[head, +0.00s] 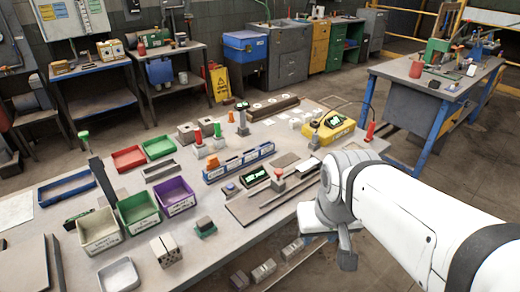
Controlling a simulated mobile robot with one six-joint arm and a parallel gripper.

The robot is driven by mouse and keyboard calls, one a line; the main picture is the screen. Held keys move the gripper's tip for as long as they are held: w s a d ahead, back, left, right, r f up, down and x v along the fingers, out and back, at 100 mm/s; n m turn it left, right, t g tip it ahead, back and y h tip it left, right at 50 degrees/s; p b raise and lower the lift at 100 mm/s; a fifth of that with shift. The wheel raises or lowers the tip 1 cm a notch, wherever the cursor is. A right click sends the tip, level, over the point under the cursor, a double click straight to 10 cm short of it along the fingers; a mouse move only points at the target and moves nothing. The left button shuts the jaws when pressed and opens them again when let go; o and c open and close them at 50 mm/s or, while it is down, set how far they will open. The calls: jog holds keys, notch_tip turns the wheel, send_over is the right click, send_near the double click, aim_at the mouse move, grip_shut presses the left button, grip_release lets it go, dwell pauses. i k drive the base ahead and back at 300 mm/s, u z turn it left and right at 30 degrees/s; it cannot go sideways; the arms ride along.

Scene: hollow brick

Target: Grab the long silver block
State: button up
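Several grey pieces could be the long silver block, and I cannot tell which it is. A long thin grey bar (291,191) lies on a flat plate near the right front of the workbench. A pale, short block (308,168) lies beside it. A light grey block with holes (166,251) stands near the front edge, left of centre. My white arm comes in from the right, and its end, my gripper (346,256), hangs by the bench's right front edge, apart from these pieces. Its fingers are not clear, and I see nothing held.
The workbench (225,228) carries cream, green and purple bins (172,196), a blue rack (238,162) and a yellow device (331,127). Several grey blocks (264,270) lie below the front edge. Bare bench top shows around the small green-based block (205,226).

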aim_at(304, 170)
jog(key=u, duration=0.05)
jog(key=i, duration=0.5)
jog(key=z, duration=0.3)
jog(key=k, duration=0.5)
jog(key=z, duration=0.55)
jog(key=i, duration=0.75)
jog(key=u, duration=0.15)
